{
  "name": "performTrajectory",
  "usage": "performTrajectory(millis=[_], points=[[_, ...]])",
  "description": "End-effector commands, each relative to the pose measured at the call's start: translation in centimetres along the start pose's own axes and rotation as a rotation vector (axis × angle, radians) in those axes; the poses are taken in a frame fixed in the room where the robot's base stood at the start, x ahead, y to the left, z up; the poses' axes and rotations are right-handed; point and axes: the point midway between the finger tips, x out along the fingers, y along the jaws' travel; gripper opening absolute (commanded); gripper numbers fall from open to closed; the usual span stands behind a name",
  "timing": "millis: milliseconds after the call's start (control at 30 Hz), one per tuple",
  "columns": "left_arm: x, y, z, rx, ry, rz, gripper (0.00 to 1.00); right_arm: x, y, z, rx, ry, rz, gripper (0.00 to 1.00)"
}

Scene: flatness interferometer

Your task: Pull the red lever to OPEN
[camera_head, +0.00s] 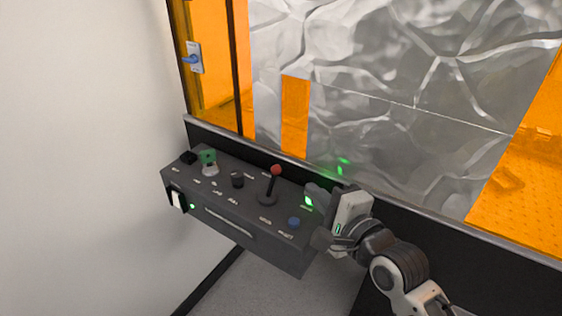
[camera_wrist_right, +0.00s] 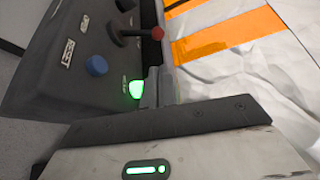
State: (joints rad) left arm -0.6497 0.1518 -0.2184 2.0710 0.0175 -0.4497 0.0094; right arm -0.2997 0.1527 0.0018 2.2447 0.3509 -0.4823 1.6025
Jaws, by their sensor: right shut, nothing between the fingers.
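The red lever (camera_head: 276,170) is a black stem with a red ball knob on a round dark base, on top of a dark grey control box (camera_head: 232,230). Its stem stands up with a slight lean to the right in the head view. In the right wrist view the red knob (camera_wrist_right: 157,33) shows beyond the fingers. My right gripper (camera_head: 317,193) is shut and empty, to the right of the lever and apart from it, beside a lit green button (camera_head: 308,202). The fingers also show in the wrist view (camera_wrist_right: 158,92). No OPEN label is readable. My left gripper is not in view.
The box also carries a blue button (camera_head: 293,222), a black knob (camera_head: 237,179) and a green-topped control (camera_head: 208,158). Behind it stands a dark-framed window (camera_head: 390,80) with orange and crumpled silvery areas. A white wall (camera_head: 80,150) lies left.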

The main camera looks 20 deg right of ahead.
Motion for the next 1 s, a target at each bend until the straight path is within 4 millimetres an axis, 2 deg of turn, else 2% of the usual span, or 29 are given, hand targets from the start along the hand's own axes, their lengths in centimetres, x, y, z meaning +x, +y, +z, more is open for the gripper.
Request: performTrajectory(millis=[100,367,800,1000], points=[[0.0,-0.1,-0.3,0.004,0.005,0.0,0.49,0.0,0.0,0.0,0.0,0.0,0.001,0.0],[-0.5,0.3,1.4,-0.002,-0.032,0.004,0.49,0.7,0.0,0.0,-0.002,0.001,0.0,0.0],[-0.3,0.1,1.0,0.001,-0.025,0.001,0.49,8.1,0.0,0.0,-0.003,-0.001,0.001,0.0],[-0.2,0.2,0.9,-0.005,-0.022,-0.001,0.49,9.7,0.1,0.0,-0.004,0.0,0.002,0.0]])
